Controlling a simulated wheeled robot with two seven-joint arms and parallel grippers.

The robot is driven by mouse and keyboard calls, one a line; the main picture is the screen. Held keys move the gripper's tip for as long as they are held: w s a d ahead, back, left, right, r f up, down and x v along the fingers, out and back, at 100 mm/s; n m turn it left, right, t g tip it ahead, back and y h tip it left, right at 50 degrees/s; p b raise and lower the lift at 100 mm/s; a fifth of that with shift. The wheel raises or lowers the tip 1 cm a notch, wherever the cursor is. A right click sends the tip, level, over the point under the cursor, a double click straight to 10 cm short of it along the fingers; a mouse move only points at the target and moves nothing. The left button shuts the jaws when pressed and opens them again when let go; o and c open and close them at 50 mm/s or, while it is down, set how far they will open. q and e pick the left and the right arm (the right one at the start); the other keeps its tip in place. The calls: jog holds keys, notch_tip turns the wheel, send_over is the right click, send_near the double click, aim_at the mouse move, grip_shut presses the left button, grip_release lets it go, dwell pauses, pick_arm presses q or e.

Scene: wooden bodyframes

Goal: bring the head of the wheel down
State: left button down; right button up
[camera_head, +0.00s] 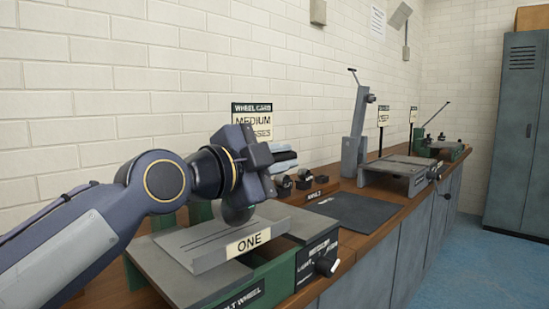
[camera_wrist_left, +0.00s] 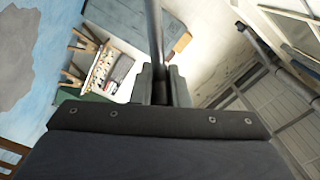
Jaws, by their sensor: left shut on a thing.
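The wheel machine stands on the bench at front left, with a green base (camera_head: 265,275), a grey bed (camera_head: 185,250) and a plate marked ONE (camera_head: 248,242). Its front label reads "...LT WHEEL". My left arm crosses in front of it and hides most of its upper part, so the head's height cannot be read. My left gripper (camera_head: 284,157) is above the bed and points right. In the left wrist view a thin dark rod (camera_wrist_left: 155,40), which looks like the lever, runs down between the fingers (camera_wrist_left: 160,88), and they are shut on it. My right gripper is in neither view.
A small dark rack of parts (camera_head: 302,186), a dark mat (camera_head: 355,211), a grey press with a tall column (camera_head: 356,125) and a green lever machine (camera_head: 440,148) stand farther along the bench. A brick wall is behind. Blue floor (camera_head: 440,270) is open at right, before a locker (camera_head: 515,130).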

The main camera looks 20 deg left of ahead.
pick_arm(q)
jog(key=shift+d+f+b, duration=0.2)
jog(key=shift+f+b, duration=0.5)
jog(key=shift+f, duration=0.55)
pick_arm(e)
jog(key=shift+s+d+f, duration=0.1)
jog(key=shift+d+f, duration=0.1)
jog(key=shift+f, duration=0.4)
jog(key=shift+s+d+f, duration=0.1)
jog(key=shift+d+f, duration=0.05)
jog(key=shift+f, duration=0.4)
pick_arm(q)
jog(key=shift+f, duration=0.15)
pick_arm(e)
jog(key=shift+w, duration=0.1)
pick_arm(q)
jog(key=c, duration=1.4)
grip_release()
jog(key=shift+c, duration=0.2)
jog(key=shift+s+a+r, duration=0.1)
jog(key=shift+s+r, duration=0.05)
jog(key=shift+r, duration=0.05)
jog(key=v, duration=0.7)
jog(key=shift+s, duration=0.3)
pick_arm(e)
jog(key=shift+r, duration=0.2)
pick_arm(q)
jog(key=shift+a+f, duration=0.1)
